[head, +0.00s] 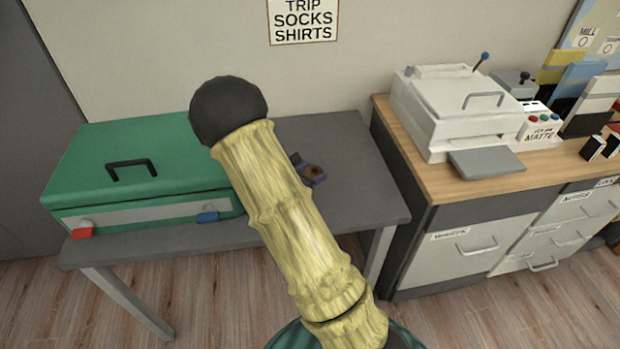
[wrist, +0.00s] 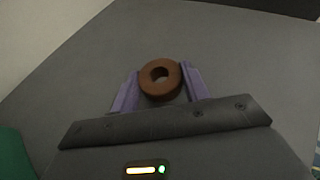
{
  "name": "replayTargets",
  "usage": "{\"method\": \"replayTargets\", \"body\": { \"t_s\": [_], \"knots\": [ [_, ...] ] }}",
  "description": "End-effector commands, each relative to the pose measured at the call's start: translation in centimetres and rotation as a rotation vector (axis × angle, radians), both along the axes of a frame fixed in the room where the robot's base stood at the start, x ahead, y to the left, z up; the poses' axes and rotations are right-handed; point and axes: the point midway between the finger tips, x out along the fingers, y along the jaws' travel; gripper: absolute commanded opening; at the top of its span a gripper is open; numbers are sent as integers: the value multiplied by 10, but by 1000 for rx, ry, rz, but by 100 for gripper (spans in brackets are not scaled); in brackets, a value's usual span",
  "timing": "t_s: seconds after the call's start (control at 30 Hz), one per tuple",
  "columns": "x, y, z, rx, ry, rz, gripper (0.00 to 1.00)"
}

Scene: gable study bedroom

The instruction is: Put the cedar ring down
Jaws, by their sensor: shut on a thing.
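The cedar ring (wrist: 160,79) is a brown ring with a round hole, seen in the wrist view between the two purple fingers of my gripper (wrist: 158,88). The gripper is shut on it, one finger at each side. My arm hides part of the gripper (head: 311,176) there. I cannot tell whether the ring touches the tabletop or is held just above it.
A green case (head: 90,165) with a dark handle stands on the table's left side. The tabletop around the ring is bare, with free room to its right. A wooden-topped counter (head: 410,150) with a white machine (head: 455,110) stands at the right. A wall rises behind the table.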

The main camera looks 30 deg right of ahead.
Motion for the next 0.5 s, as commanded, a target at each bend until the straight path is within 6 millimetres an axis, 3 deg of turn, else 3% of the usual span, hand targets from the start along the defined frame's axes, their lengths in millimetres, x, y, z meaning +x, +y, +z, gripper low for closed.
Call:
{"method": "replayTargets", "body": {
  "t_s": [0.1, 0.5],
  "knots": [
    [0, 0, -15, -1, 1, -1, 21],
    [1, 2, -19, -1, -1, 4, 21]
  ]
}}
